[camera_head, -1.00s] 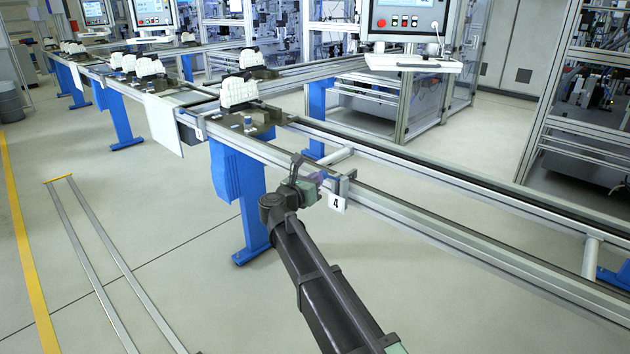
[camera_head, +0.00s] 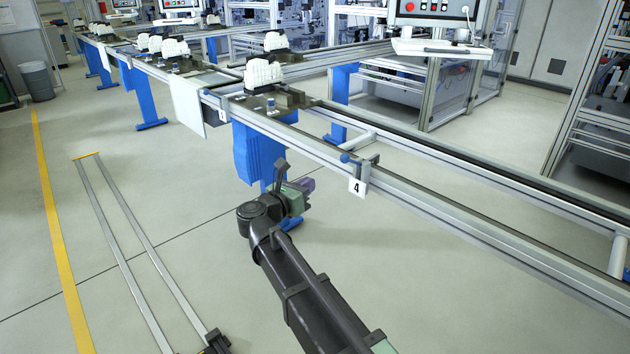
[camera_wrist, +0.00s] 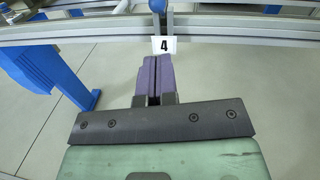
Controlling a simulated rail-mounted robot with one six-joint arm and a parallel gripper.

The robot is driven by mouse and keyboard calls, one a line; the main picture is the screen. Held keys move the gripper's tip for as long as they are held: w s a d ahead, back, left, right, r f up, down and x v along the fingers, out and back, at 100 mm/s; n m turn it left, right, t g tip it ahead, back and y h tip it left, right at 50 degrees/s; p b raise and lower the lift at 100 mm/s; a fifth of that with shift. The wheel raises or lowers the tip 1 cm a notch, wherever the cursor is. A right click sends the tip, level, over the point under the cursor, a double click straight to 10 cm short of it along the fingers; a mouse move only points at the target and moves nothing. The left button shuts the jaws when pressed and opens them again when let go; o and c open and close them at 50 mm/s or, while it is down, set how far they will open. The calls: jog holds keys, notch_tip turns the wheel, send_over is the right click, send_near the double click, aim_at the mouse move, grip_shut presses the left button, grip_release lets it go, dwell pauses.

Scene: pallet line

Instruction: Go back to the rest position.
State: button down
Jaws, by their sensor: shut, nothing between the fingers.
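My gripper (camera_head: 303,187) is at the end of my dark arm, low in the middle of the head view, on the near side of the pallet line and apart from it. In the wrist view my gripper (camera_wrist: 153,80) shows its two purple fingers side by side, shut with nothing between them. Just beyond the fingertips is a white sign with the number 4 (camera_wrist: 164,45). The sign also shows in the head view (camera_head: 357,187), hanging from the line's near rail beside a blue knob (camera_head: 345,158).
The conveyor rail (camera_head: 460,210) runs across the scene on blue legs (camera_head: 258,155). White parts (camera_head: 263,74) sit on pallets along it. Floor rails (camera_head: 130,250) and a yellow line (camera_head: 50,200) lie at left. The floor between my arm and the floor rails is clear.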

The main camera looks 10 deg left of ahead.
jog(key=w+a+r+n+t+y, duration=0.2)
jog(key=a+n+t+y, duration=0.2)
jog(key=a+n+y, duration=0.45)
jog(key=s+a+f+n+g+y+p, duration=0.1)
jog(key=s+a+n+g+y, duration=0.15)
jog(key=n+y, duration=0.65)
jog(key=s+a+f+n+g+y+p, duration=0.15)
jog(key=s+n+g+y, duration=0.25)
jog(key=n, duration=1.2)
jog(key=s+d+f+n+g+h+p, duration=0.25)
jog(key=s+d+f+n+g, duration=0.25)
jog(key=d, duration=0.4)
jog(key=s+d+f+n+g+h+p, duration=0.1)
jog(key=s+d+f+n+g+h, duration=0.35)
jog(key=d, duration=0.45)
jog(key=s+d+r+g+h+p, duration=0.1)
jog(key=s+d, duration=0.2)
jog(key=d, duration=0.4)
jog(key=s+d+r+m+g+h+p, duration=0.1)
jog(key=s+d+h+p, duration=0.1)
jog(key=d, duration=0.5)
jog(key=s+d+r+g+h+p, duration=0.1)
jog(key=s+d, duration=0.2)
jog(key=d, duration=0.4)
jog(key=shift+s+d, duration=0.3)
jog(key=shift+d, duration=0.05)
